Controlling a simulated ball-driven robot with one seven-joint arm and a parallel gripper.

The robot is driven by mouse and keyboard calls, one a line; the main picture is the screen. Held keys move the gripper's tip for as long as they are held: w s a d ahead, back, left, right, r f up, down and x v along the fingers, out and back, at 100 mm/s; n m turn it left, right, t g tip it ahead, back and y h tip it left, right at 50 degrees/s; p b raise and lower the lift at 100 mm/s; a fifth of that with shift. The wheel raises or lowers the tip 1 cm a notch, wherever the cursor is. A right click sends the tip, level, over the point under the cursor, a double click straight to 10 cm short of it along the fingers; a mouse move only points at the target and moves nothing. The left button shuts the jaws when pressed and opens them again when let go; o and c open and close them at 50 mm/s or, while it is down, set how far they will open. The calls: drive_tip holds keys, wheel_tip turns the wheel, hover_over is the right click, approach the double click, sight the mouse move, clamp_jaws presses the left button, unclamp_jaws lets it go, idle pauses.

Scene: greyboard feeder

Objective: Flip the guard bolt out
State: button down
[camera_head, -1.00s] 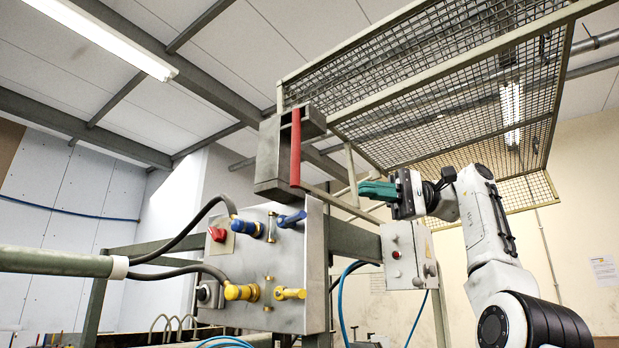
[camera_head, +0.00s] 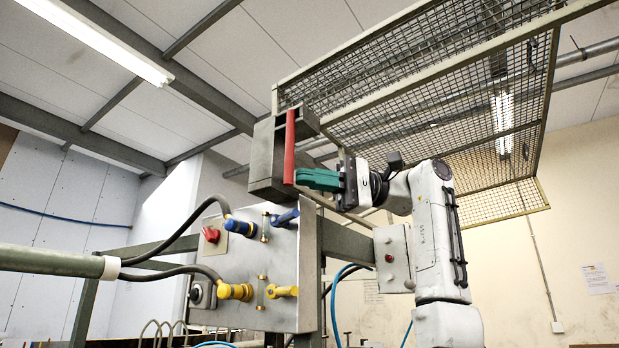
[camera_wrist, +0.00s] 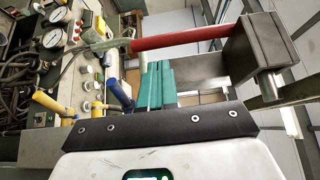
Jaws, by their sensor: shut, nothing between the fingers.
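A red bar (camera_head: 290,147), which I take to be the guard bolt's handle, stands upright along the front of a grey metal block (camera_head: 263,158) under the mesh guard (camera_head: 430,110). In the wrist view the red bar (camera_wrist: 185,38) runs across the top to the grey block (camera_wrist: 248,62). My gripper (camera_head: 302,178) has green fingers, shut and empty, with their tips beside the bar's lower end. In the wrist view my gripper's fingers (camera_wrist: 155,68) end just short of the bar; I cannot tell whether they touch it.
Below the block is a grey panel (camera_head: 255,300) with blue and yellow handles and a red knob (camera_head: 211,234). A green frame and hoses lie around the panel.

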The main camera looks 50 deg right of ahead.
sight(293, 167)
drive_tip(key=shift+s+a, duration=0.15)
drive_tip(key=shift+a, duration=0.55)
drive_tip(key=a+b, duration=0.2)
drive_tip(key=a, duration=0.1)
drive_tip(key=shift+a+f, duration=0.15)
drive_tip(key=shift+a, duration=0.1)
drive_tip(key=shift+r, duration=0.2)
